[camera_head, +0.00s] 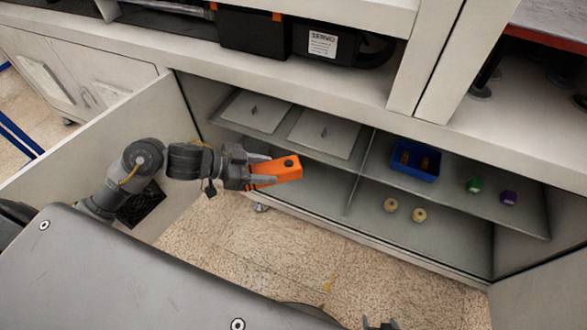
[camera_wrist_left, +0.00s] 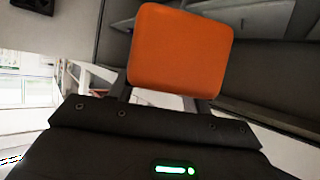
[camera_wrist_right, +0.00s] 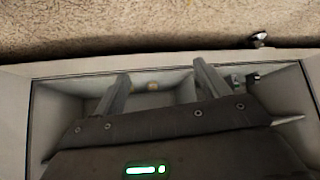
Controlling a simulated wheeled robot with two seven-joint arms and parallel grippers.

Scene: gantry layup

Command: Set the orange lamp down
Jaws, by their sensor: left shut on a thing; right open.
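In the head view only small dark tips show at the bottom edge, perhaps of the right gripper.
The cabinet's upper shelf holds two grey panels (camera_head: 324,133), a blue bin (camera_head: 416,172), a green item (camera_head: 474,185) and a purple item (camera_head: 509,198). Two tan rings (camera_head: 391,205) sit on the lower shelf (camera_head: 450,237). An open door (camera_head: 110,137) stands at the left.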

